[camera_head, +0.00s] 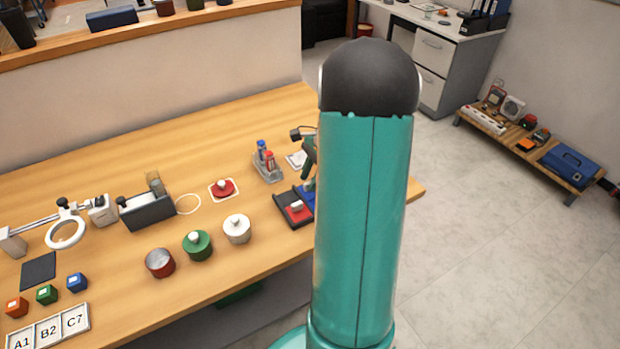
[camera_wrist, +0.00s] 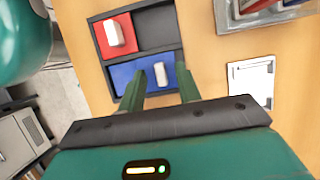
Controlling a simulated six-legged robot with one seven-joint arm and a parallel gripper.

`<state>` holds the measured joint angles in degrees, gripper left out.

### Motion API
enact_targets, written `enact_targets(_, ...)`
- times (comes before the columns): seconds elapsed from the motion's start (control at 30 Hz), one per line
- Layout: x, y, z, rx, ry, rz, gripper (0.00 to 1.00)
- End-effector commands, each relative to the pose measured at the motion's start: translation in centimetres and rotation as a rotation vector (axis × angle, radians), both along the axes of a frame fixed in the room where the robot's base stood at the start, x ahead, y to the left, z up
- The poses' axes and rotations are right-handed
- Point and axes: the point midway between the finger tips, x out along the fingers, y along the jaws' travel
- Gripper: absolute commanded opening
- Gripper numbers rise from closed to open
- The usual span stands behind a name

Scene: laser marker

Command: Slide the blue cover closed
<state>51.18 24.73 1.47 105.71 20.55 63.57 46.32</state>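A dark two-slot tray (camera_wrist: 97,42) lies on the table in the wrist view. Its blue cover (camera_wrist: 124,72) has a white upright handle (camera_wrist: 160,75). Beside it, a red cover (camera_wrist: 113,34) with a white handle sits at the left end of the other slot, whose right part is dark and uncovered. My gripper (camera_wrist: 161,73) is open, with one finger on each side of the blue cover's handle; I cannot tell whether they touch it. In the head view the tray (camera_head: 287,218) and blue cover (camera_head: 308,196) are partly hidden behind my arm.
A grey holder with red and blue items (camera_head: 268,164) stands close to the tray, beside a white card (camera_wrist: 250,80). The table's front edge is near the tray.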

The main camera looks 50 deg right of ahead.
Motion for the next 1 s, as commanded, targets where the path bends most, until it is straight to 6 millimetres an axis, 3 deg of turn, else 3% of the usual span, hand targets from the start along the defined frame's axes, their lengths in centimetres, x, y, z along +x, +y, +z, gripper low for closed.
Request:
enact_targets(0.37,0.1,0.3,-0.8,-0.001,-0.001,0.000,0.34)
enact_targets(0.53,0.1,0.3,-0.8,-0.001,-0.001,0.000,0.02)
enact_targets(0.57,0.1,0.3,-0.8,-0.001,-0.001,0.000,0.00)
enact_targets(0.8,-0.2,0.4,-0.8,-0.001,0.000,-0.001,0.00)
enact_targets(1.0,-3.3,1.3,-0.7,-0.002,0.001,-0.002,0.00)
